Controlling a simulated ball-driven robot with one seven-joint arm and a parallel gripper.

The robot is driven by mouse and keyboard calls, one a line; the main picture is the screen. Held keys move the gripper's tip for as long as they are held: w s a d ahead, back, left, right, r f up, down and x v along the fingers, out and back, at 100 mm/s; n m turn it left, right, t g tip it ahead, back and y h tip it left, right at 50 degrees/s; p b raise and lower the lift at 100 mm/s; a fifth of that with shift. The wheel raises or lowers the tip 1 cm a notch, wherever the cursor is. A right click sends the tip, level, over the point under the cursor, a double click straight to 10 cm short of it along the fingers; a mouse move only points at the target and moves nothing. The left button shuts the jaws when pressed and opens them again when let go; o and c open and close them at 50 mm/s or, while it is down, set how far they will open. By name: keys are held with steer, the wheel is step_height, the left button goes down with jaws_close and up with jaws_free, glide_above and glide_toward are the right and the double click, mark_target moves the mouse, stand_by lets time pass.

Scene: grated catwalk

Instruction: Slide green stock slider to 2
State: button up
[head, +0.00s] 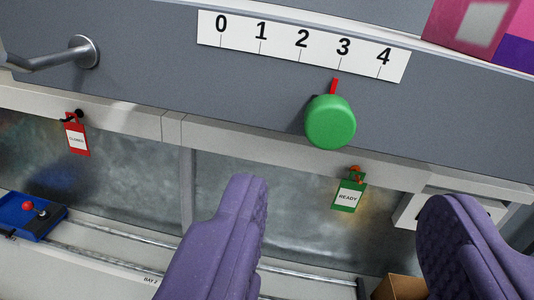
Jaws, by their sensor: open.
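The green stock slider (330,122) is a round green knob on the grey panel. Its red pointer (333,87) stands just below the 3 mark of the white scale (304,45), which reads 0 to 4 from left to right. My gripper (345,205) shows as two purple ridged fingers at the bottom of the view. The fingers are spread wide apart with nothing between them. The knob appears above and between the fingertips, apart from both.
A metal handle (55,57) projects from the panel at left. A red tag (77,137) and a green READY tag (348,195) hang below the panel. A blue joystick box (30,217) sits at lower left. A pink box (482,32) is at upper right.

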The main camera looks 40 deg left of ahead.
mark_target(326, 132)
steer(key=p+x, duration=0.1)
steer(key=x, duration=0.6)
steer(key=shift+w+a+f, duration=0.1)
steer(key=shift+w+a, duration=0.1)
steer(key=shift+a, duration=0.15)
jaws_close()
